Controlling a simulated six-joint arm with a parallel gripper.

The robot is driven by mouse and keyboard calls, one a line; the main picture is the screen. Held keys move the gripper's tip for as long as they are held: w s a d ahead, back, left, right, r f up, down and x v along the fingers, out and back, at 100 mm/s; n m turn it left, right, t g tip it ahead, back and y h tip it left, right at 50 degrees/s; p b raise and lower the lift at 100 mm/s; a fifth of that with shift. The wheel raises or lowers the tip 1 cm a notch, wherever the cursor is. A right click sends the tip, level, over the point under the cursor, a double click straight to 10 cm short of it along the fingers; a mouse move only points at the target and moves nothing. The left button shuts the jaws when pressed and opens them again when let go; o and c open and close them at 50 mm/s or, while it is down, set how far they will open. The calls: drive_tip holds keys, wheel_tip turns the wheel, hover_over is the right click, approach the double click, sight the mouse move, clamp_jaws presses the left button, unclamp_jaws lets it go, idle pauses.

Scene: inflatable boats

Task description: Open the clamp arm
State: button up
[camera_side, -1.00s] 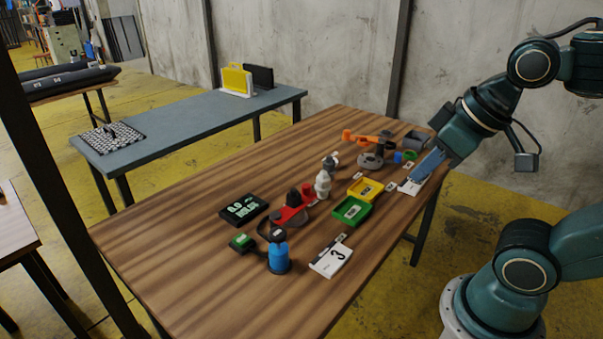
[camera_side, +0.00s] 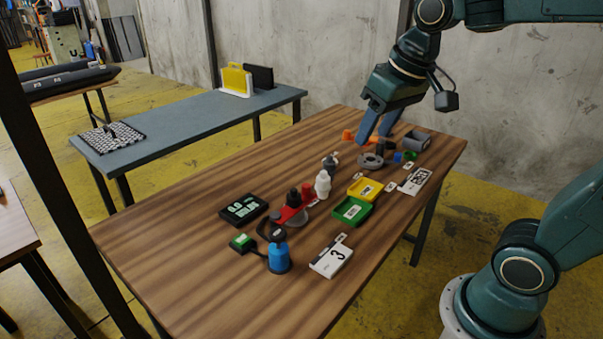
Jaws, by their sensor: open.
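The clamp has a grey round base (camera_side: 371,160) on the far part of the wooden table and an orange arm (camera_side: 347,134), which I take to be the clamp arm. My gripper (camera_side: 376,139) is open and points down at the orange arm, with its blue fingers in front of much of it. The orange arm's left end shows left of the fingers. I cannot tell whether the fingers touch the arm or straddle it.
A grey box (camera_side: 417,140) and small blue (camera_side: 398,157) and green (camera_side: 410,155) pieces lie right of the clamp. A yellow tray (camera_side: 365,189), a green tray (camera_side: 352,211) and a white bottle (camera_side: 322,184) stand nearer.

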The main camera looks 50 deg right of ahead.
drive_tip(key=w+d+f+m+g, duration=0.1)
drive_tip(key=w+d, duration=0.1)
drive_tip(key=w, duration=0.4)
drive_tip(key=w+d+f+m+g, duration=0.1)
drive_tip(key=w+d+f+m, duration=0.1)
drive_tip(key=w, duration=0.5)
drive_tip(key=m+g, duration=0.2)
drive_tip(key=m, duration=0.1)
hover_over(306, 185)
wheel_tip(306, 185, down, 12)
drive_tip(key=shift+r, duration=0.1)
drive_tip(key=shift+n, duration=0.3)
drive_tip(key=shift+f, duration=6.85)
drive_tip(key=shift+c, duration=0.5)
clamp_jaws()
